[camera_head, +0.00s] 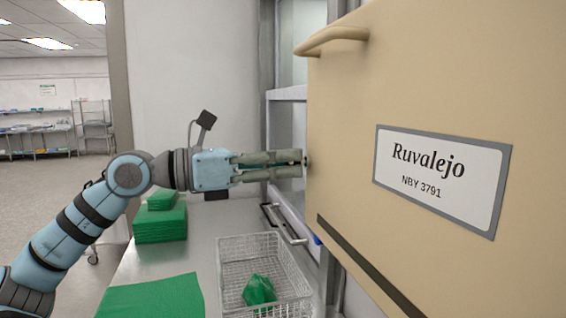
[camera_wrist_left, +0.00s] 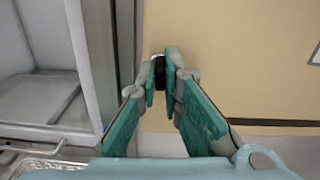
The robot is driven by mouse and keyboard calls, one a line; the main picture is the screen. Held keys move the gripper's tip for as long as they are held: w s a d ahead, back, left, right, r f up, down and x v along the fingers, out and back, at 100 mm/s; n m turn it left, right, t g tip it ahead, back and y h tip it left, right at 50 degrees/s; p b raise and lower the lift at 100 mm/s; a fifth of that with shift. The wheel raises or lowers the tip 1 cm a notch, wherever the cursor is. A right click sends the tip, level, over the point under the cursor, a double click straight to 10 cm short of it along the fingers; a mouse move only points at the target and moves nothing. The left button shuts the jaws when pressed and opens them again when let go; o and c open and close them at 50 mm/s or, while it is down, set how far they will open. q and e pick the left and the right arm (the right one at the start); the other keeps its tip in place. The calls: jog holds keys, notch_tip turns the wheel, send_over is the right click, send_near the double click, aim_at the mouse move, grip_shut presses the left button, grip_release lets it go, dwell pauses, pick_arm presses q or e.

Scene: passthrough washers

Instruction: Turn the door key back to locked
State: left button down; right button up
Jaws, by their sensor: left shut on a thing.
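The door (camera_head: 345,120) is a large beige panel filling the right of the head view; it also shows in the left wrist view (camera_wrist_left: 230,60). My left gripper (camera_head: 301,157) reaches in from the left, its fingertips at the door's left edge, below the curved handle (camera_head: 335,38). In the left wrist view, the fingertips (camera_wrist_left: 165,75) are shut on the dark key (camera_wrist_left: 159,74) at the door face. The fingers mostly hide the key, and I cannot tell its exact turn angle. My right gripper is out of view.
A sign (camera_head: 440,178) reading "Ruvalejo NBY 3791" is on the door. Below my left arm, a metal bench (camera_head: 200,240) bears folded green cloths (camera_head: 160,222) and a wire basket (camera_head: 237,295) holding a green item (camera_head: 259,290). An opening with shelving (camera_head: 290,93) lies behind the door.

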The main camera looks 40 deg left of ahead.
pick_arm(q)
jog(key=shift+m, duration=0.6)
jog(key=c, duration=1.7)
grip_release()
send_near(310, 98)
jog(key=x, duration=0.6)
jog(key=shift+s, duration=0.1)
jog(key=shift+a, duration=0.15)
jog(key=shift+f, duration=0.1)
